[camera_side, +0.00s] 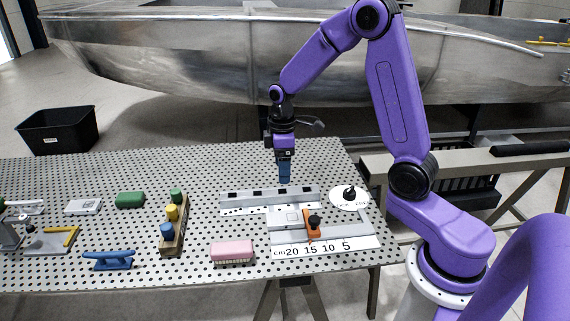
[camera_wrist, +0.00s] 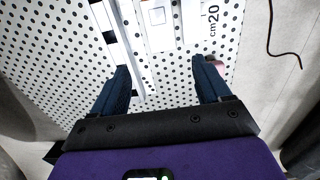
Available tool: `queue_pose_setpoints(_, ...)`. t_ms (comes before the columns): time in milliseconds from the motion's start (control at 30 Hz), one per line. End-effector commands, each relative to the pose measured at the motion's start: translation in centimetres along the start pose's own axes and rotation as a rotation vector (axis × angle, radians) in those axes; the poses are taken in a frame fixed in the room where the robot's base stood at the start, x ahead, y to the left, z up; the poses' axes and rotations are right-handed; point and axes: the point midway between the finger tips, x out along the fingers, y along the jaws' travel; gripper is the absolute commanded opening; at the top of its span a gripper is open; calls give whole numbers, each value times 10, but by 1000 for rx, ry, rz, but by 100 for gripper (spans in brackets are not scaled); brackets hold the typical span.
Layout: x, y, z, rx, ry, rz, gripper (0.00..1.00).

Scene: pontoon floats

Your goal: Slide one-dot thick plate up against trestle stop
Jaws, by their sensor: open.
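My gripper (camera_side: 285,178) is open and points down above the far side of the perforated table, over the grey rail with black marks (camera_side: 240,197). In the wrist view its two blue fingers are spread apart, with nothing held between them (camera_wrist: 160,75). A pale plate (camera_side: 283,217) lies between that rail and the printed cm scale (camera_side: 320,246). The wrist view shows a pale piece with a small square label (camera_wrist: 157,16) beyond the fingertips. I cannot make out a dot on it. An orange clamp with a black knob (camera_side: 311,228) sits to the plate's right. I cannot tell which part is the trestle stop.
A round white disc with a black knob (camera_side: 349,196) stands right of the rail. A pink brush (camera_side: 232,251), a wooden block with coloured pegs (camera_side: 173,236), a blue cleat (camera_side: 108,260) and a green block (camera_side: 130,200) stand left. The table between these things is clear.

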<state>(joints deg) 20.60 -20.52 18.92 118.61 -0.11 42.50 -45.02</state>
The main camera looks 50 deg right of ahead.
Motion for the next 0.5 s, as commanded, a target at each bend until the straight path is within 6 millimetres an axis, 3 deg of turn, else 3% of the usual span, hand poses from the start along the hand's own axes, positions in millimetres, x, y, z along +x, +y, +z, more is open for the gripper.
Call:
queue_pose_setpoints(267, 5, 0, 0, 0, -1, -2, 77)
queue_pose_setpoints(500, 37, -1, 1, 0, -3, -5, 77)
